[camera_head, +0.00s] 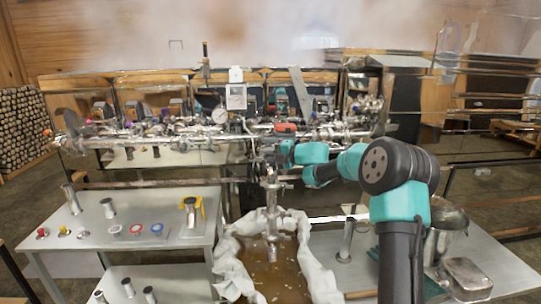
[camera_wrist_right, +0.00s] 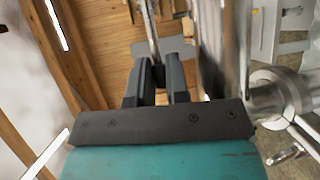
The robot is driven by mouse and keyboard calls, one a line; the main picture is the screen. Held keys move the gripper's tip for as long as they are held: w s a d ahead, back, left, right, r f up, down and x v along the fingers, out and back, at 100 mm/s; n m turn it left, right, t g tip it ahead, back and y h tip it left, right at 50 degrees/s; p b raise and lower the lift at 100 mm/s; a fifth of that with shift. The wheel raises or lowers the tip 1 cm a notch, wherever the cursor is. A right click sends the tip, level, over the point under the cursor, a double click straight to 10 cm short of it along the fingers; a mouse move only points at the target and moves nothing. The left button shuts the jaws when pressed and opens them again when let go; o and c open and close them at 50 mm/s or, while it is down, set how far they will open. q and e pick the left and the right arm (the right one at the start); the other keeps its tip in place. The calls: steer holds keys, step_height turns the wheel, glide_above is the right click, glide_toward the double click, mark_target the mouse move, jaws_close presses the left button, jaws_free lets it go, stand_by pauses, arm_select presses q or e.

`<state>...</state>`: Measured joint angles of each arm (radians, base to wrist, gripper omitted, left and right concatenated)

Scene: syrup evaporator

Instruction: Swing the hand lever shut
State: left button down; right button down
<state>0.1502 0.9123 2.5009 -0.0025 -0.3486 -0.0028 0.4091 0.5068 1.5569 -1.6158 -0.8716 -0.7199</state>
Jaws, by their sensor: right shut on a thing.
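My right gripper (camera_head: 268,151) is at the pipework above the pan, at the middle of the head view. In the right wrist view its dark fingers (camera_wrist_right: 157,72) are closed around a thin grey metal bar, which I take to be the hand lever (camera_wrist_right: 152,34). The bar runs up and away from between the fingertips. In the head view the lever is too small and too covered by the gripper to make out. My left gripper is not in view.
A pan of brown liquid (camera_head: 272,275) edged with white cloth lies below the gripper. Metal pipes with valves and a round gauge (camera_head: 219,115) run across behind. A metal table (camera_head: 175,262) with cups stands left; another table (camera_head: 505,262) holds a metal container (camera_head: 467,275) at right.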

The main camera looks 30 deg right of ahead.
steer(key=c, duration=1.4)
jaws_free()
steer(key=v, duration=1.7)
steer(key=shift+s+d, duration=0.15)
steer(key=shift+d, duration=0.05)
steer(key=shift+f, duration=0.1)
